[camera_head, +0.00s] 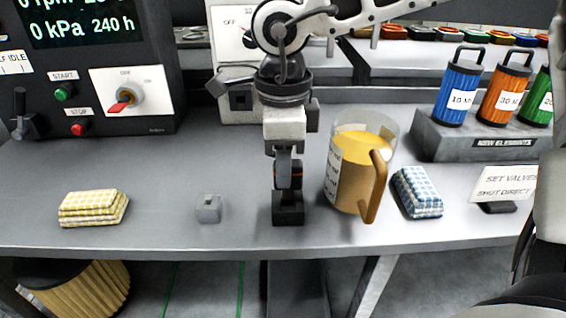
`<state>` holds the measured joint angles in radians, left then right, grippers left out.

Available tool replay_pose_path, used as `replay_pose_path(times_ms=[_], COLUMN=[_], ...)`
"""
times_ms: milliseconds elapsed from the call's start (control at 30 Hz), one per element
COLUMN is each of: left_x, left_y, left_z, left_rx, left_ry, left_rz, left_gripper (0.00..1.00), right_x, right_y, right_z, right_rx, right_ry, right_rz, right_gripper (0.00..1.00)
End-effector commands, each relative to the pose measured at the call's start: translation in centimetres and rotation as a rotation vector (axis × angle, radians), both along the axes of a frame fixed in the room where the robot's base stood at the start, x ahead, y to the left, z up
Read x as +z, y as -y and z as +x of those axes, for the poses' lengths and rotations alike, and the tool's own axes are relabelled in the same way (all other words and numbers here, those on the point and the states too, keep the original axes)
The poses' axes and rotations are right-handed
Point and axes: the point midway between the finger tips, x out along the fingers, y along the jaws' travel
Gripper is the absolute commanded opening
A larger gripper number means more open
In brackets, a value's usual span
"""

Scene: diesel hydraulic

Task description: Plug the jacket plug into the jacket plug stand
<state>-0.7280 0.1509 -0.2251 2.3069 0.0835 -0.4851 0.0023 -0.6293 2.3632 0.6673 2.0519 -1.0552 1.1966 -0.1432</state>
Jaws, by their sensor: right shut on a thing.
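My right gripper (287,168) hangs straight down from my arm at the middle of the bench. It is shut on a small dark piece with an orange band, which looks like the jacket plug (289,180). The fingers hide part of it. A black block (288,210), apparently the jacket plug stand, is directly beneath it on the bench. I cannot tell whether plug and block are touching, or how deep the plug sits. A small grey block (208,211) with a raised top stands to the left. My left gripper is not in view.
A glass jug (345,180) of amber liquid stands close right of the gripper. A blue checked cloth (416,192) lies beyond it, a yellow one (93,208) at far left. Filter elements (457,92) stand on a grey rack at the right. The bench's front edge is close.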

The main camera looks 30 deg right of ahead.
Motion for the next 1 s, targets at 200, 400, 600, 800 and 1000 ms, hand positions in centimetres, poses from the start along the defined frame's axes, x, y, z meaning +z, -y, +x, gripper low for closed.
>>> replay_pose_path(times_ms=[200,400,600,800,1000], left_x=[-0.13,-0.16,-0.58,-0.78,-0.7], left_y=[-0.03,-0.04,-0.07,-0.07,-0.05], left_z=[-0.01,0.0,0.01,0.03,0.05], left_rx=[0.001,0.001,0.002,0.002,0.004], left_ry=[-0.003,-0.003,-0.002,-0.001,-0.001], left_rz=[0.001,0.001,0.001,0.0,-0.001], left_gripper=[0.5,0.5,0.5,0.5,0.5], right_x=[0.05,0.03,-0.07,0.01,0.04], right_y=[0.0,-0.01,0.0,-0.01,-0.01], right_z=[0.01,0.01,0.04,0.02,0.02], right_rx=[0.0,0.001,0.0,0.001,0.001], right_ry=[0.0,0.001,0.002,0.001,0.001], right_rz=[0.0,-0.001,-0.001,-0.001,-0.001], right_gripper=[0.0,0.0,0.0,0.0,0.0])
